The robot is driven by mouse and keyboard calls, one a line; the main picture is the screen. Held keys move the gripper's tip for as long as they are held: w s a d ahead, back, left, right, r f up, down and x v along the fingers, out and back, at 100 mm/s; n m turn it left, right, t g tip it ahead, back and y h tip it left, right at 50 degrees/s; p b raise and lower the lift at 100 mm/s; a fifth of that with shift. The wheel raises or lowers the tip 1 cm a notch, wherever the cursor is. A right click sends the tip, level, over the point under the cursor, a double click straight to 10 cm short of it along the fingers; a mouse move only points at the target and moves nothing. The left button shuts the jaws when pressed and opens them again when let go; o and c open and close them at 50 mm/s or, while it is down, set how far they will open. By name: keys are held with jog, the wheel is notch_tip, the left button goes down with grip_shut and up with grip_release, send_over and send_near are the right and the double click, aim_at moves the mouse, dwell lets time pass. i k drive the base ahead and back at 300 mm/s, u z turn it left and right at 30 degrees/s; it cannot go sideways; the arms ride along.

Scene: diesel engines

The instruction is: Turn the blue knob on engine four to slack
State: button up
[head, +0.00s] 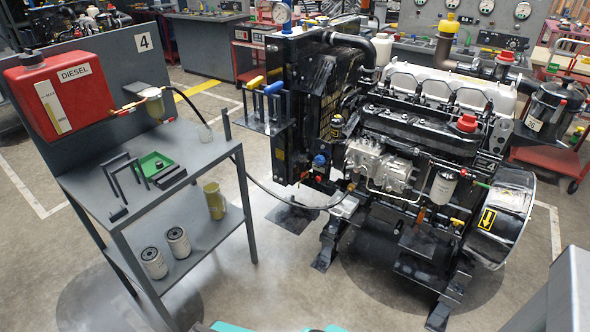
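A black and grey diesel engine (430,130) stands on a floor stand at the centre right in the head view. A panel beside it on the left carries a sign with the number 4 (144,43). A small blue knob (319,160) sits low on the engine's left front side, above a small red part. Its pointer or marking is too small to read. A blue-handled lever (273,87) stands beside a yellow-handled one on a bracket further up. My gripper is not in view.
A grey two-level bench (150,200) stands left of the engine, with a red diesel tank (62,95), a green tray (152,165) and two filters on the lower shelf. A black hose (285,200) runs from the bench to the engine. Bare floor lies between them in front.

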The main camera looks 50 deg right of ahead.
aim_at(320, 160)
jog(key=u, duration=0.6)
jog(key=k, duration=1.45)
jog(key=z, duration=0.8)
jog(key=i, duration=1.1)
jog(key=u, duration=0.65)
jog(key=i, duration=0.35)
jog(key=u, duration=0.1)
